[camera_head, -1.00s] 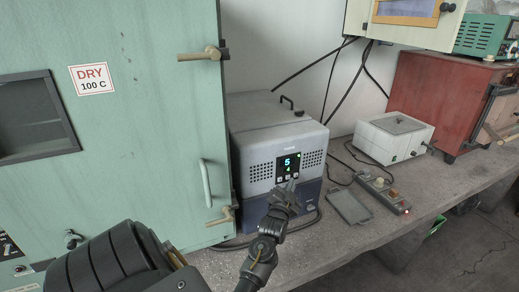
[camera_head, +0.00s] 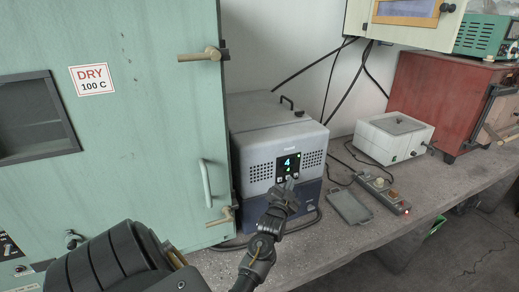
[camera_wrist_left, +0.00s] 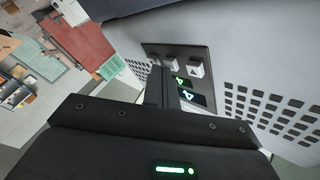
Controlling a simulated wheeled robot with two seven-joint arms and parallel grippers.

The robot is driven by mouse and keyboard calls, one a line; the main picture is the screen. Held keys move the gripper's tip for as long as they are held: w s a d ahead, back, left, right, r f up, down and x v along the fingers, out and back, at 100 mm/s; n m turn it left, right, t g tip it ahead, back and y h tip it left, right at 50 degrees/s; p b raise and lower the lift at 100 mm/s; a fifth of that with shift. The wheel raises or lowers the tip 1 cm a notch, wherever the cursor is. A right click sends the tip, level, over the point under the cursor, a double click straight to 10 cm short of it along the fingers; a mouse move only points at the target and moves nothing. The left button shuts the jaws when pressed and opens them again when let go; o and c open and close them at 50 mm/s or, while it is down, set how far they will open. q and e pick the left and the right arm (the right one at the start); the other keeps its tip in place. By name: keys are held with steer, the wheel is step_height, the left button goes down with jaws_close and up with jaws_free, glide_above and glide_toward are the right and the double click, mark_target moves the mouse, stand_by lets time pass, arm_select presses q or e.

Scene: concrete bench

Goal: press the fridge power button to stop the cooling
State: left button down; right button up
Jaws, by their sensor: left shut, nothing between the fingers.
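The fridge (camera_head: 250,142) is a grey box with a dark blue lower front and vents beside a dark control panel. Its lit display (camera_head: 288,162) reads 4 in large, with a smaller green mark below. My left gripper (camera_head: 290,181) is shut and empty, its tips at the lower part of the panel. I cannot tell whether the tips touch a button. The fingers hide part of the panel. My right gripper is not in view.
A large green oven (camera_head: 140,130) stands close on the left, its handle (camera_head: 206,184) sticking out. To the right are a grey tray (camera_head: 349,207), a power strip (camera_head: 383,193), a white box (camera_head: 394,137) and a red cabinet (camera_head: 432,95). Cables cross the bench.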

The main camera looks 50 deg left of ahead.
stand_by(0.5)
arm_select(q)
steer(key=shift+s+d+p, duration=0.1)
steer(key=shift+d+p, duration=0.2)
steer(key=shift+p, duration=0.05)
steer(key=shift+d, duration=0.15)
steer(key=s+d+p, duration=0.2)
steer(key=d, duration=0.3)
steer(key=shift+d, duration=0.4)
steer(key=shift+f, duration=0.1)
stand_by(0.6)
